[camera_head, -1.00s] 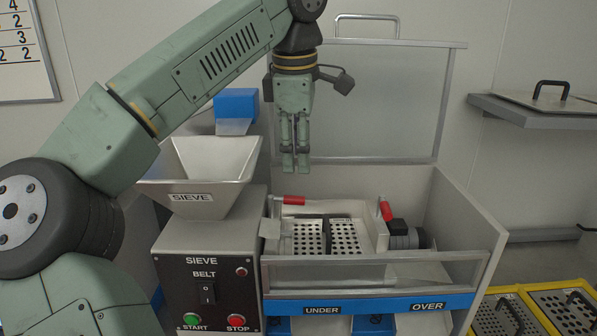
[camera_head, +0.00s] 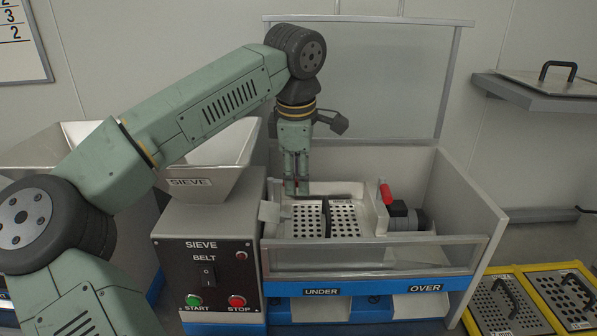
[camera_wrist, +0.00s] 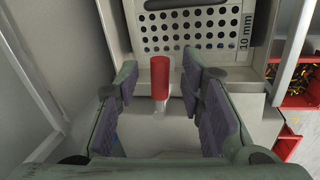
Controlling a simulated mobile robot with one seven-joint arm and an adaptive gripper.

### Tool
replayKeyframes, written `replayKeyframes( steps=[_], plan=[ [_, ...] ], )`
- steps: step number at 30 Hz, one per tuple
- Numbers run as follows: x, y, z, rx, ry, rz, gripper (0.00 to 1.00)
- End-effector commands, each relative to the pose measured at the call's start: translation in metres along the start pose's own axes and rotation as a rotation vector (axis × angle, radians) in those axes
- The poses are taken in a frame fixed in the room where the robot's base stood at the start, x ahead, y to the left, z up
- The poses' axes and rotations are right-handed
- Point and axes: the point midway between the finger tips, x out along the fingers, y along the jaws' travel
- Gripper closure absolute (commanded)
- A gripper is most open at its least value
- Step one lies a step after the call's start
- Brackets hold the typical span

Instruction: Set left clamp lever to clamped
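The left clamp lever has a red handle (camera_wrist: 160,77) and a pale metal stem. In the wrist view it lies between my gripper's two fingers, with visible gaps on both sides. My gripper (camera_wrist: 158,85) is open around the handle, not closed on it. In the head view my gripper (camera_head: 296,190) is low at the left rim of the sieve box, and its fingers hide nearly all of the left lever. The right clamp lever (camera_head: 386,194) has a red handle standing up, slightly tilted, beside the dark motor. A perforated screen (camera_head: 345,218) lies between the levers.
A clear front panel (camera_head: 375,256) and a raised lid (camera_head: 385,85) border the box. The steel hopper (camera_head: 225,165) stands close to the left, above the control panel (camera_head: 207,270). Spare screens lie in yellow frames (camera_head: 560,297) at lower right. A shelf (camera_head: 545,99) is at right.

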Motion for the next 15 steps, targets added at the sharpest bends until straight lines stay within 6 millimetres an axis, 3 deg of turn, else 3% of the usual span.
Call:
replayKeyframes(
  steps=[7,15],
  plan=[
    [0.0013,-0.0002,0.0000,0.000,0.000,0.000,0.65],
    [0.0011,-0.0002,0.0001,0.001,0.000,-0.001,0.82]
  ],
)
